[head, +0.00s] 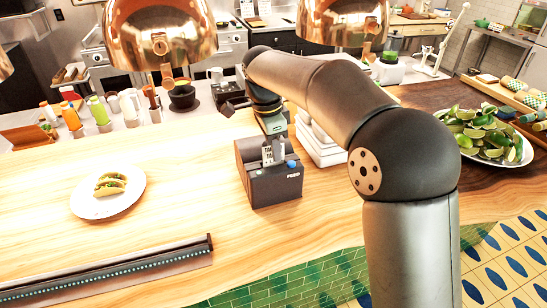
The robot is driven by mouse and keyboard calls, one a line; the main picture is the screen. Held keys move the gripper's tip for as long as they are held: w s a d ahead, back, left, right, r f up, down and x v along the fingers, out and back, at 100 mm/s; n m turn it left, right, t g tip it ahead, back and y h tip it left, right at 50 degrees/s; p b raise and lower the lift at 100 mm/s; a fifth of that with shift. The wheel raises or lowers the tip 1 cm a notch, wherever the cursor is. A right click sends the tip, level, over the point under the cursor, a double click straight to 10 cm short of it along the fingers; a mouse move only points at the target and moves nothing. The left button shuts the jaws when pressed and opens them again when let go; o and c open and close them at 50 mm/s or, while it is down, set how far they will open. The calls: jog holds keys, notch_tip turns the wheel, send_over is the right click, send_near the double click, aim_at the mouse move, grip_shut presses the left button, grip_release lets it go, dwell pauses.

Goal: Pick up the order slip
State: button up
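The order slip (267,155) is a small white paper with dark print. It stands up out of the top of a dark grey printer (275,188) marked FEED, which has a blue button. My gripper (271,137) is low over the printer, right at the upper end of the slip. Its fingers are small and dark here, so I cannot tell whether they are apart or closed on the paper. The slip's lower end is hidden in the printer.
A plate with tacos (110,185) is at left, and a dark slip rail (120,269) lies along the front edge. White stacked dishes (318,148) stand right behind the printer. Copper lamps (160,35) hang above. A plate of limes (490,135) is at right.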

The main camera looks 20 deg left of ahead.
jog(key=shift+w+d+f, duration=0.1)
jog(key=shift+f, duration=0.9)
grip_shut()
